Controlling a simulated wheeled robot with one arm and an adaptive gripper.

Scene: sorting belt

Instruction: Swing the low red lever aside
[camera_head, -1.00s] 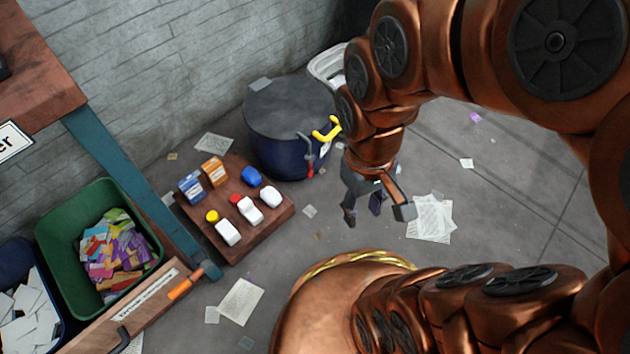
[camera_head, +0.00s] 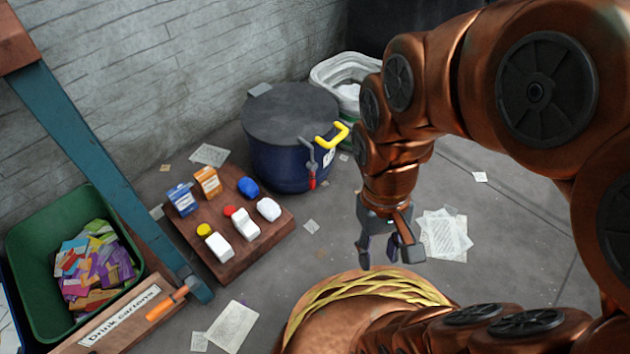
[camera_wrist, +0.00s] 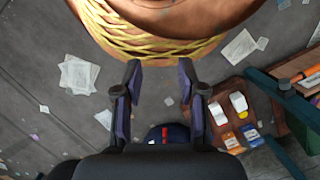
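The low red lever (camera_head: 312,182) hangs on the front of a dark blue drum (camera_head: 270,165) with a grey lid, below a grey bracket and a yellow handle (camera_head: 331,135). In the wrist view the red lever (camera_wrist: 165,134) shows small near the bottom centre, against the dark drum, between and beyond my fingers. My gripper (camera_head: 379,258) points down over the floor, to the right of the drum and apart from the lever. In the wrist view my gripper (camera_wrist: 158,90) has its two fingers spread with nothing between them.
A brown board (camera_head: 231,262) with several cartons and bottles lies left of the drum. A green bin (camera_head: 28,303) of colourful cartons stands at lower left. A white basket (camera_head: 322,75) stands behind the drum. Papers (camera_head: 444,235) lie on the floor, which is otherwise open around my gripper.

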